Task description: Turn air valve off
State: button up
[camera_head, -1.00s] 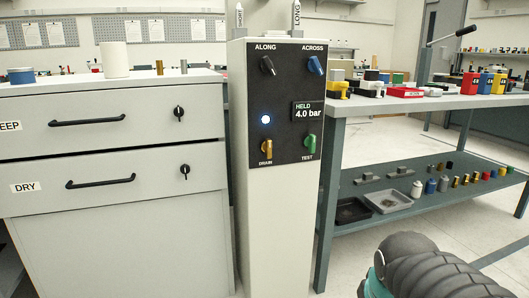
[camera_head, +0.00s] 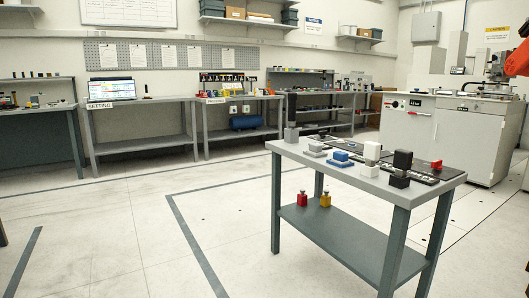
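I cannot pick out the air valve for certain in the head view. A blue tank (camera_head: 244,123) lies on the lower shelf of a bench against the back wall. Two small pale boxes (camera_head: 239,109) sit just above it; details are too small to tell. My gripper is not in view.
A grey two-tier table (camera_head: 437,184) stands at near right with several small blocks on top and a red and a yellow item below. Grey cabinets (camera_head: 465,135) and a machine (camera_head: 490,88) stand beyond. Benches line the back wall. Marked floor (camera_head: 110,225) at left is clear.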

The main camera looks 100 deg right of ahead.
aim_at(435, 164)
jog(key=z, duration=5.55)
jog(key=i, duration=1.2)
jog(key=z, duration=0.35)
jog(key=i, duration=1.1)
jog(key=u, duration=0.6)
